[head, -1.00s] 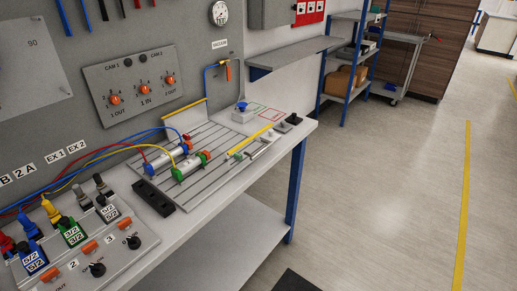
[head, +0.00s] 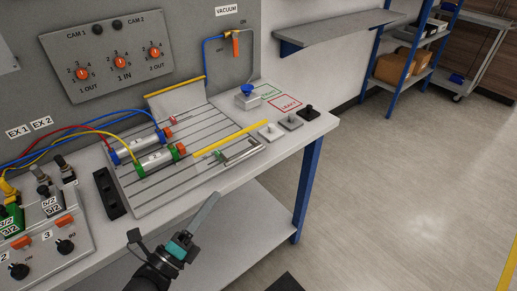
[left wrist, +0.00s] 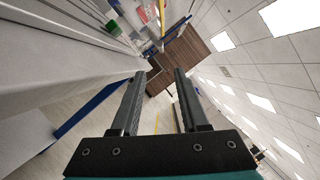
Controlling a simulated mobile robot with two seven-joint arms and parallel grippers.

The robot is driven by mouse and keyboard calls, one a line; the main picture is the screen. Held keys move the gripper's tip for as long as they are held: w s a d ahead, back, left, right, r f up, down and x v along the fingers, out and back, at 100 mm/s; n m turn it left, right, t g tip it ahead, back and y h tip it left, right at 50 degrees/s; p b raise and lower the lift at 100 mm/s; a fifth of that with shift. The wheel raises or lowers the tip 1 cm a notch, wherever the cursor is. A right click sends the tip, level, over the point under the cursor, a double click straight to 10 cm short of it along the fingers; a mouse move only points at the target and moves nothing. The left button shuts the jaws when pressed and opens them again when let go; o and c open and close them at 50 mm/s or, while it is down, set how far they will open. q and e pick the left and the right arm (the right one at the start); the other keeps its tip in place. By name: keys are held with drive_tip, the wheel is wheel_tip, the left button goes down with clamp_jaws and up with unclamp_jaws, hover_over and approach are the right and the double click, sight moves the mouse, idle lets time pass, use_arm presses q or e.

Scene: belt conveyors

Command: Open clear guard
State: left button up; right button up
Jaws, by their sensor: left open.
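A panel with a yellow top edge (head: 175,87) stands at the back of the slotted plate (head: 205,120); it may be the clear guard, but its clear pane is hard to make out. A second yellow strip (head: 230,138) lies across the plate's right part, beside a silver bar handle (head: 243,152). My left gripper (head: 212,200) is low in front of the bench edge, pointing up and right, clear of the plate and handle. The left wrist view shows its two fingers (left wrist: 160,75) apart with nothing between them. My right gripper is not in view.
Two cylinders (head: 153,157) with coloured hoses lie on the plate's left. A black block (head: 108,193) and valve box (head: 60,240) are further left. A blue-topped button box (head: 247,97) and small blocks (head: 290,122) stand right. A blue leg (head: 306,190) supports the bench; the floor right is clear.

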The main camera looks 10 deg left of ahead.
sight(245, 153)
use_arm(q)
drive_tip(key=x, duration=1.5)
drive_tip(key=shift+r+b, duration=0.2)
drive_tip(key=shift+b, duration=0.15)
drive_tip(key=shift+s, duration=0.1)
clamp_jaws()
idle(0.7)
